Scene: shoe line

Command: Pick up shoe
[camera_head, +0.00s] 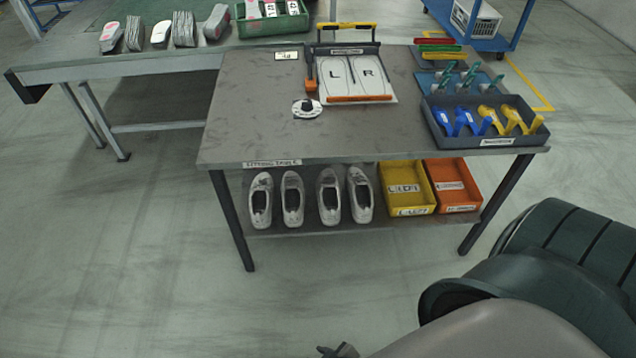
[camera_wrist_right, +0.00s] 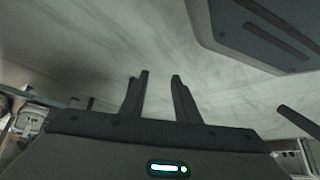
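Several light grey shoes stand in a row on the lower shelf of the grey table in the head view: one at the left end (camera_head: 260,201), one beside it (camera_head: 292,198), then a pair of separate shoes to the right (camera_head: 328,197) and (camera_head: 360,195). Their dark openings face up. My right gripper (camera_head: 337,351) shows only its tips at the bottom edge of the head view, well in front of the table and apart from the shoes. In the right wrist view its two fingers (camera_wrist_right: 160,79) are apart with nothing between them. My left gripper is out of view.
A yellow bin (camera_head: 407,188) and an orange bin (camera_head: 452,184) stand right of the shoes. The table top (camera_head: 250,110) carries an L/R board (camera_head: 355,75) and a tool tray (camera_head: 487,140). Table legs flank the shelf. The floor in front is clear.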

